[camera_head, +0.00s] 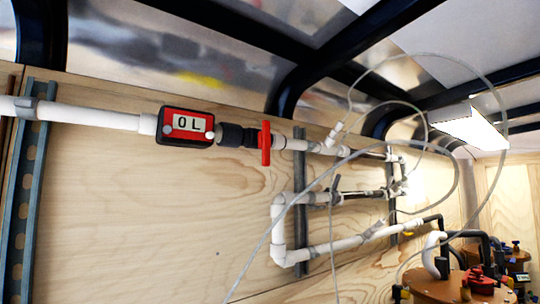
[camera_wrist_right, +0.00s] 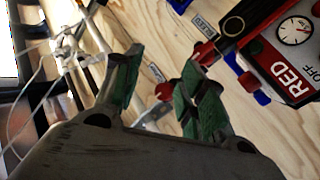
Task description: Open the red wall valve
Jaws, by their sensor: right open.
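A red valve handle (camera_head: 265,143) stands upright across the white wall pipe, right of a black coupling, in the head view. Neither of my grippers shows there. In the right wrist view my right gripper (camera_wrist_right: 161,62) is open, with green pads on both fingers. A small red round part (camera_wrist_right: 164,91) shows between the fingers, and another red piece (camera_wrist_right: 206,54) lies just beyond the right finger, by a dark pipe. The right finger partly hides what is behind it. I cannot tell which of these red parts is the handle in the head view, or whether the gripper touches either.
A red and black meter (camera_head: 186,126) reading "0L" sits on the pipe (camera_head: 85,115). Thin clear hoses (camera_head: 300,195) loop across the right side. A red box with a dial (camera_wrist_right: 295,30), marked RED and OFF, and a blue part (camera_wrist_right: 248,82) are in the wrist view. Tank tops (camera_head: 455,288) stand lower right.

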